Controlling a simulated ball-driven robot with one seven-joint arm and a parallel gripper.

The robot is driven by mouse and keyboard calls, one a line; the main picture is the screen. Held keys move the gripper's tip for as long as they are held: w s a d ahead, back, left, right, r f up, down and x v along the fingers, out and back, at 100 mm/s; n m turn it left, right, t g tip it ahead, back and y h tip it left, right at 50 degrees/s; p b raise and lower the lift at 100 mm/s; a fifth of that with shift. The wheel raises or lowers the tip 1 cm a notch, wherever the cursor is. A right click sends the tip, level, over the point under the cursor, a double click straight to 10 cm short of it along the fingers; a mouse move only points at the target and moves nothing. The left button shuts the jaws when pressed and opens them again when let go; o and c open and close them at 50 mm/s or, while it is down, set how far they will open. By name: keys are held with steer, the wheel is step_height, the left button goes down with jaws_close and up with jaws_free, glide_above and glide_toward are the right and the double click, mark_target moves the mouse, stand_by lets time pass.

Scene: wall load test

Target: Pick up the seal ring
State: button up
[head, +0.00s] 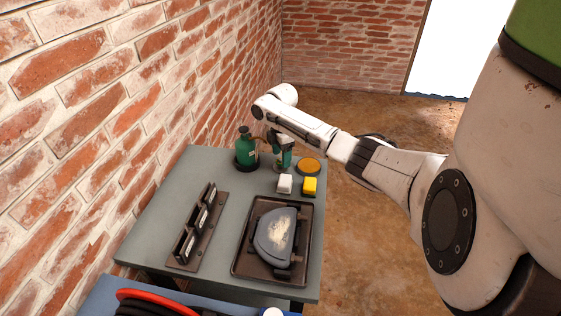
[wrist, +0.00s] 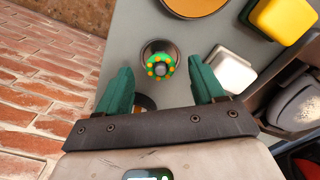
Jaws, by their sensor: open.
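A small green ring with yellow-orange dots (wrist: 161,66), the likely seal ring, sits around a grey centre in a dark round holder (wrist: 146,50) in the wrist view. In the head view my arm and gripper hide it. My gripper (wrist: 162,78) is open, its two green fingers apart on either side of the ring in the picture, with nothing between them touching. The gap in depth to the ring cannot be told. In the head view my gripper (head: 284,160) is over the far part of the grey table. Part of a dark round thing (wrist: 145,102) shows below the ring.
On the grey table (head: 215,168) a green bottle (head: 246,150) stands left of my gripper. An orange disc (head: 309,165), a white block (head: 285,184) and a yellow block (head: 310,186) are close by. A dark tray (head: 246,262) and a black rack (head: 196,232) lie nearer.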

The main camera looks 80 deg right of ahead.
steer(key=shift+f, duration=0.55)
steer(key=c, duration=1.1)
steer(key=shift+r, duration=0.1)
steer(key=shift+r, duration=0.5)
step_height(320, 180, up, 2)
steer(key=shift+s+r+b, duration=0.15)
steer(key=shift+r+b, duration=0.05)
steer(key=shift+b, duration=0.1)
steer(key=shift+s+a+r+p, duration=0.35)
steer(key=shift+s+a+r, duration=0.3)
steer(key=shift+s+r, duration=1.25)
steer(key=shift+s+a+r+p, duration=0.5)
steer(key=shift+s+r, duration=0.75)
steer(key=shift+s, duration=1.3)
steer(key=shift+s+a+r+p, duration=0.25)
steer(key=shift+s+a+r, duration=0.5)
steer(key=shift+s+r, duration=1.15)
